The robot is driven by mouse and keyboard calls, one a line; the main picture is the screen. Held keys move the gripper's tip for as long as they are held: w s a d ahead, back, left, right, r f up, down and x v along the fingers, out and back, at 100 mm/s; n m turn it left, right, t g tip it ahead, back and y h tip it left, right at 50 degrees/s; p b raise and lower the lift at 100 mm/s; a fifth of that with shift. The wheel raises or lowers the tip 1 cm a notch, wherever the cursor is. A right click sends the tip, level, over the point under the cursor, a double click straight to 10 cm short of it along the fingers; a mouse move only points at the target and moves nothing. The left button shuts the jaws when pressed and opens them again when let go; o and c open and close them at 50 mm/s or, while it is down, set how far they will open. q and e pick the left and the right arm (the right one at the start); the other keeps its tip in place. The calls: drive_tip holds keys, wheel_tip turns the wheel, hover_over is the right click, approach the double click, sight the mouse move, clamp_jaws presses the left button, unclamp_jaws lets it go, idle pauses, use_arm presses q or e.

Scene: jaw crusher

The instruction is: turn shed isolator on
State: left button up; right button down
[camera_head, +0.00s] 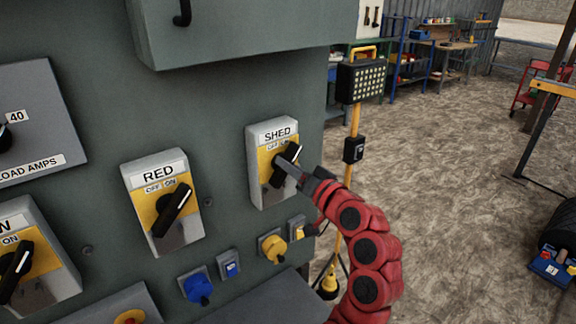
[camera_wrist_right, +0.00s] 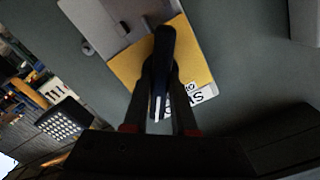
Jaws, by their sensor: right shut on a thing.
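The shed isolator (camera_head: 257,191) is a light grey box with a yellow plate, a SHED label and OFF/ON marks, on the green panel. Its black handle (camera_head: 283,168) is tilted, its upper end to the right. My right gripper (camera_head: 298,172) reaches in from the lower right and is shut on this handle. In the right wrist view the handle (camera_wrist_right: 163,55) stands between the two fingers (camera_wrist_right: 160,100), in front of the yellow plate (camera_wrist_right: 190,60). Part of the OFF/ON marking is hidden behind the handle. My left gripper is not in view.
The RED isolator (camera_head: 148,177) is to the left, with another isolator (camera_head: 35,285) at lower left. Blue (camera_head: 197,287) and yellow (camera_head: 273,247) sockets sit below. A work light (camera_head: 361,82) on a yellow stand is just right of the panel. Open ground lies further right.

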drive_tip(key=shift+m, duration=1)
drive_tip(key=c, duration=0.7)
unclamp_jaws()
drive_tip(key=shift+d, duration=0.1)
drive_tip(key=shift+s+f, duration=0.1)
